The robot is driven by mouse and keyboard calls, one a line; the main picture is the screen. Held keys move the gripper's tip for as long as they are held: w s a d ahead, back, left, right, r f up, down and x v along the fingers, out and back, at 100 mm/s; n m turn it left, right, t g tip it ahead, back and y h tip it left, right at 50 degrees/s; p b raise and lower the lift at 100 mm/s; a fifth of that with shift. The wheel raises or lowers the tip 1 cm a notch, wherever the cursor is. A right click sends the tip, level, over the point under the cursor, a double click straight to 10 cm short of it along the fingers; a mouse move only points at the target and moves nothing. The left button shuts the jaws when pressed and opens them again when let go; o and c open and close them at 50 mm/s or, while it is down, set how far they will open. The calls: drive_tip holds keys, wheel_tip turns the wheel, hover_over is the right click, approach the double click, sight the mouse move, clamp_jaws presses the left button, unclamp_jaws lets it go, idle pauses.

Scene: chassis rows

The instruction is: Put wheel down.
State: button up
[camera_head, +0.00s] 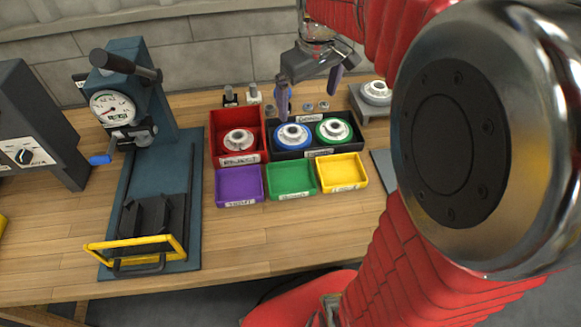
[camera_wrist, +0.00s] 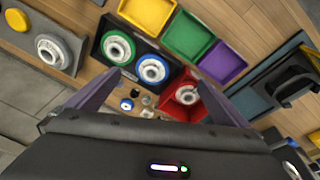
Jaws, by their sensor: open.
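My gripper (camera_head: 309,92) is open and empty, raised above the back of the trays; its parted fingers also show in the wrist view (camera_wrist: 162,80). A grey wheel (camera_head: 239,140) lies in the red bin (camera_head: 219,122). A blue-ringed wheel (camera_head: 292,136) and a green-ringed wheel (camera_head: 334,130) sit side by side in the black two-part tray (camera_head: 314,153). In the wrist view the blue-ringed wheel (camera_wrist: 153,69) and the red-bin wheel (camera_wrist: 187,95) appear between the fingers, apart from them. Another grey wheel (camera_head: 375,91) rests on a grey stand at the right.
Purple (camera_head: 238,186), green (camera_head: 291,181) and yellow (camera_head: 342,173) trays stand in front, looking empty. A gauge press (camera_head: 137,120) with a yellow-barred base stands at left. Small parts (camera_head: 243,96) stand behind the red bin. The wooden bench front is clear.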

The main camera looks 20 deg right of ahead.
drive_tip(key=s+a+m+t, duration=0.2)
drive_tip(key=s+a+t, duration=0.1)
drive_tip(key=s+a, duration=0.9)
drive_tip(key=s, duration=0.5)
drive_tip(key=shift+s+y, duration=0.25)
drive_tip(key=shift+y, duration=0.05)
drive_tip(key=shift+a+f, duration=0.1)
drive_tip(key=shift+c, duration=0.3)
